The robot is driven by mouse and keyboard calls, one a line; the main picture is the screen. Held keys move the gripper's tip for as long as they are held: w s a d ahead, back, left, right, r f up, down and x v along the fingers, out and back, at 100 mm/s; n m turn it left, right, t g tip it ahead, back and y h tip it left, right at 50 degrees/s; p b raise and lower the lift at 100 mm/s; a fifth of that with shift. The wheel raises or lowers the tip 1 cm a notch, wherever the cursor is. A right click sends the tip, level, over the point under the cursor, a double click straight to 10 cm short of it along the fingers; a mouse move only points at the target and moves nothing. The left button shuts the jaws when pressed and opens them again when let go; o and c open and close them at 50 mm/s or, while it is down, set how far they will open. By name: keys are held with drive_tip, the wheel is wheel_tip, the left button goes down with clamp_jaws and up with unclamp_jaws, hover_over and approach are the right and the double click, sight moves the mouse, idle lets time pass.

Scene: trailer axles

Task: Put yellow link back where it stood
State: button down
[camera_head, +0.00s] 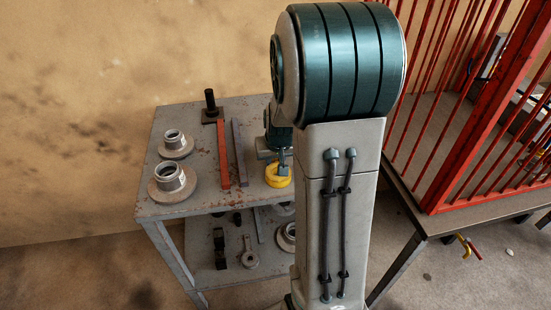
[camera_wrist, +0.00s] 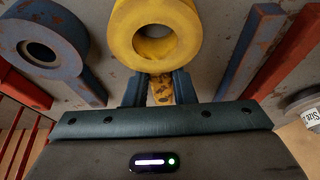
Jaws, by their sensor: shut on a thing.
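The yellow link (camera_wrist: 172,12) has a thick round ring and a short worn shank. In the wrist view my gripper (camera_wrist: 158,90) has its two fingers on either side of the shank, shut on it, with the ring beyond the fingertips. In the head view the yellow link (camera_head: 278,178) is at the right part of the grey table's top (camera_head: 190,203), close to the front edge, below my gripper (camera_head: 283,160). My arm hides part of the table there. I cannot tell whether the link touches the tabletop or hangs just above it.
A blue-grey link (camera_wrist: 72,32) lies left of the yellow one. A red bar (camera_head: 223,152) and a grey-blue bar (camera_head: 240,152) lie left of my gripper. Two flanged hubs (camera_head: 172,190) and a black post (camera_head: 210,103) stand farther left. A red cage (camera_head: 450,120) stands right.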

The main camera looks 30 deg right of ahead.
drive_tip(key=c, duration=1.1)
unclamp_jaws()
drive_tip(key=p+v, duration=0.1)
drive_tip(key=v, duration=1.3)
drive_tip(key=shift+f, duration=0.1)
drive_tip(key=s+a+r+n+p, duration=0.1)
drive_tip(key=s+a, duration=0.3)
drive_tip(key=s+a+r+n+g+p, duration=0.1)
drive_tip(key=s+a+p, duration=0.1)
drive_tip(key=s+a, duration=0.2)
drive_tip(key=s+a+r+n+y+p, duration=0.1)
drive_tip(key=s+a, duration=0.3)
drive_tip(key=s, duration=0.1)
drive_tip(key=shift+s+a+r+p, duration=0.15)
drive_tip(key=shift+s+a+p, duration=0.05)
drive_tip(key=shift+s+p, duration=0.1)
